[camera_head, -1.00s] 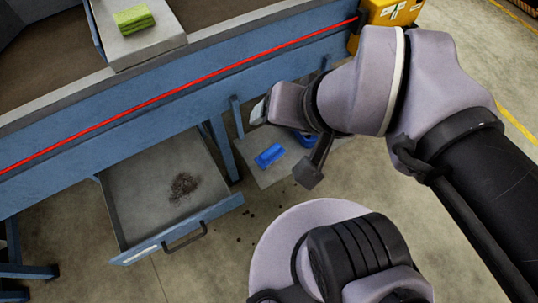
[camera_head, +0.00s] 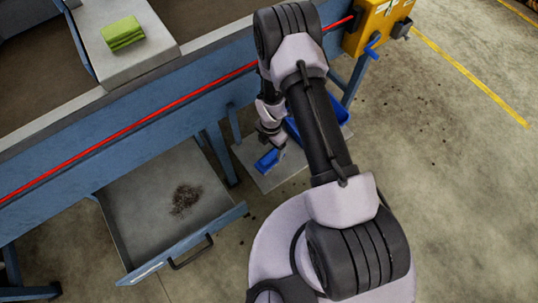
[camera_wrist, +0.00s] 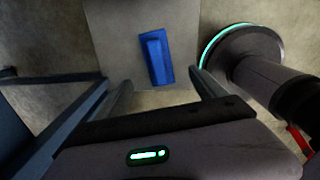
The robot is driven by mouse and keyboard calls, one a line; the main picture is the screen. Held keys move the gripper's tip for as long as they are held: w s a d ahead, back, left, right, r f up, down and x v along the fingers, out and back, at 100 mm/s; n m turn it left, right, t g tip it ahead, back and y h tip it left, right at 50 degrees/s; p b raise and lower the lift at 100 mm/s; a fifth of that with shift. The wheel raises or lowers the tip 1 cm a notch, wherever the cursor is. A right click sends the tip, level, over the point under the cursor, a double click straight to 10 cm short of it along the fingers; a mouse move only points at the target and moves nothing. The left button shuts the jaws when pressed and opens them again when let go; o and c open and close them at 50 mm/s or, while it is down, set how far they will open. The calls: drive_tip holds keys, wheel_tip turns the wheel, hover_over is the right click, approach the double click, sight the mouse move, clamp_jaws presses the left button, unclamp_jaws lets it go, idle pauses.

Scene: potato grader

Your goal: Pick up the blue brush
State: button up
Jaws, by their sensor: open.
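The blue brush (camera_head: 268,160) lies on a grey plate (camera_head: 272,181) low beside the blue machine. In the wrist view the brush (camera_wrist: 156,58) lies on the plate, with its long raised handle running roughly up and down the picture. My gripper (camera_head: 272,142) is above the brush in the head view, partly hidden by my own arm. In the wrist view its two fingers (camera_wrist: 158,84) stand apart, one on each side, with the brush beyond them and nothing between them. I cannot tell the exact height of the gap.
A blue bin (camera_head: 294,128) stands just behind the brush. An open drawer (camera_head: 140,190) with a dark dirt pile (camera_head: 185,198) sticks out at left. A green sponge (camera_head: 122,33) lies on a ledge above. A yellow box (camera_head: 378,22) is at upper right; open floor lies at right.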

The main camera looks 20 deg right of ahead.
sight(271, 156)
wheel_tip(271, 156, down, 8)
drive_tip(key=shift+r+b, duration=0.2)
drive_tip(key=shift+b, duration=0.95)
drive_tip(key=f+b, duration=0.1)
drive_tip(key=f, duration=0.2)
drive_tip(key=f+b, duration=0.2)
drive_tip(key=f, duration=0.1)
drive_tip(key=shift+w+a+f, duration=0.1)
drive_tip(key=shift+w, duration=0.1)
drive_tip(key=shift+r, duration=0.2)
drive_tip(key=shift+c, duration=0.7)
drive_tip(key=c, duration=1.5)
